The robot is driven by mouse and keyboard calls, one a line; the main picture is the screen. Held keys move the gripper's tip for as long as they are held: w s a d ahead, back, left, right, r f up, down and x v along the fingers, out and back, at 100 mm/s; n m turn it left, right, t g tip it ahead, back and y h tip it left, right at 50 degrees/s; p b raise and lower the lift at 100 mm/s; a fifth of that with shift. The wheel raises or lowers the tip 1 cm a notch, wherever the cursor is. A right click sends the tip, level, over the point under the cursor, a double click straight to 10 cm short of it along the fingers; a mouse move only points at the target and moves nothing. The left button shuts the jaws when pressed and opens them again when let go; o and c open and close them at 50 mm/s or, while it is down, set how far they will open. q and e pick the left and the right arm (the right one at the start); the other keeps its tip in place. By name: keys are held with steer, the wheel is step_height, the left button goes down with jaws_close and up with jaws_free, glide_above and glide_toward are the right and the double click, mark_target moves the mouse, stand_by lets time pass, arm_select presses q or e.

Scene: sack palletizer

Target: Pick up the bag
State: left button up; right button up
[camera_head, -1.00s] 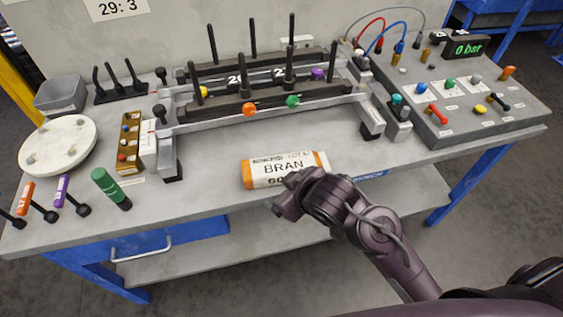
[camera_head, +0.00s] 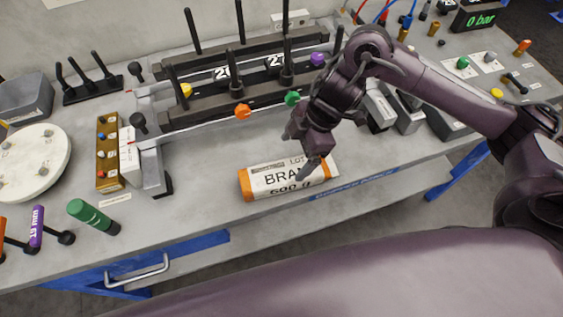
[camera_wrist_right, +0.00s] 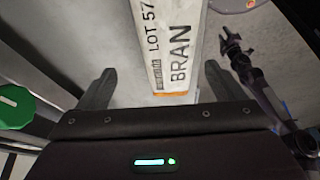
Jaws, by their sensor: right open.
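The bag (camera_head: 285,184) is a small white sack with orange ends, marked BRAN, lying flat near the bench's front edge. My right gripper (camera_head: 299,154) is open over its right part, and one finger hides part of the label. In the right wrist view, the bag (camera_wrist_right: 172,45) lies beyond the open fingers (camera_wrist_right: 160,85), its near orange end roughly between them in the picture; nothing is gripped. My left gripper does not show in the head view. A dark, arm-like shape (camera_wrist_right: 252,75) at the right of the wrist view may be my left arm; its jaw state is unclear.
Behind the bag stands a dark rack (camera_head: 210,105) with upright rods and coloured knobs. A green cylinder (camera_head: 93,216) and a white round plate (camera_head: 35,163) lie left. A control panel (camera_head: 480,68) stands right. Bare bench lies left of the bag.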

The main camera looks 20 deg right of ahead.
mark_target(288, 170)
steer(key=shift+s+f, duration=0.2)
steer(key=shift+f, duration=0.15)
steer(key=x, duration=0.2)
steer(key=shift+s+a+f, duration=0.25)
steer(key=p+x, duration=0.1)
steer(key=x, duration=0.2)
steer(key=shift+s+f, duration=0.2)
steer(key=shift+f, duration=0.05)
steer(key=shift+a+f, duration=0.15)
steer(key=shift+f, duration=0.15)
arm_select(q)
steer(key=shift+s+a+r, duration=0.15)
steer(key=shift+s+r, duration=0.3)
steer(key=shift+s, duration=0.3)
arm_select(e)
steer(key=shift+w+r, duration=0.1)
steer(key=shift+w, duration=0.05)
steer(key=c, duration=1.5)
